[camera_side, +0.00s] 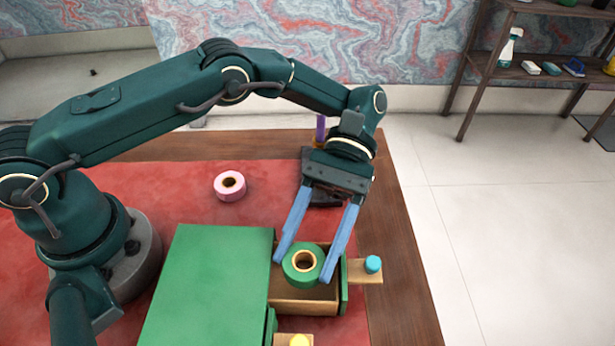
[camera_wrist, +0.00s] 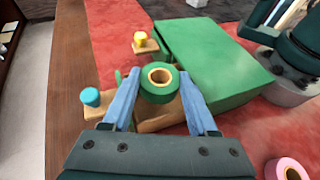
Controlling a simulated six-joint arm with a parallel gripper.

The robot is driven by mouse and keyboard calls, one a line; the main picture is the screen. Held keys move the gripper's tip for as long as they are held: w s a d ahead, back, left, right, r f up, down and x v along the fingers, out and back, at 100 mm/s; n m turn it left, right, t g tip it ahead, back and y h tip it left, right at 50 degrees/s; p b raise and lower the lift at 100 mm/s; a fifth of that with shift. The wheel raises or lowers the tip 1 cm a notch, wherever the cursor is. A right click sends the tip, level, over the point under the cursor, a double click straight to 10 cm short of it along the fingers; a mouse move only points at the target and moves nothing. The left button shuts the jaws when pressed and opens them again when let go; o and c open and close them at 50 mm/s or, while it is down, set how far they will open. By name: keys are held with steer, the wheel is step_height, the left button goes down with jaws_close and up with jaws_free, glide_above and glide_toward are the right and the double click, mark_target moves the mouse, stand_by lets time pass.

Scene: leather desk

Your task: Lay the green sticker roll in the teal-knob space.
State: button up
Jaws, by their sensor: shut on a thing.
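The green sticker roll (camera_side: 303,263) is between the blue fingers of my gripper (camera_side: 302,262), which is shut on it. It also shows in the wrist view (camera_wrist: 159,83) between the fingertips (camera_wrist: 158,88). The roll is flat, its brown core facing up, over the open drawer with the teal knob (camera_side: 373,264). That drawer's wooden inside (camera_side: 300,300) shows in front of the roll. I cannot tell whether the roll touches the drawer floor. The green cabinet (camera_side: 210,285) stands left of the drawer. The teal knob shows at the left in the wrist view (camera_wrist: 91,97).
A yellow knob (camera_side: 299,341) marks another drawer at the front of the cabinet. A pink roll (camera_side: 230,186) lies on the red leather mat (camera_side: 180,200) behind the cabinet. A dark stand with a purple upright (camera_side: 321,128) is behind my gripper. The desk's wooden edge (camera_side: 405,270) is at right.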

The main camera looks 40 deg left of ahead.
steer(key=o, duration=1.4)
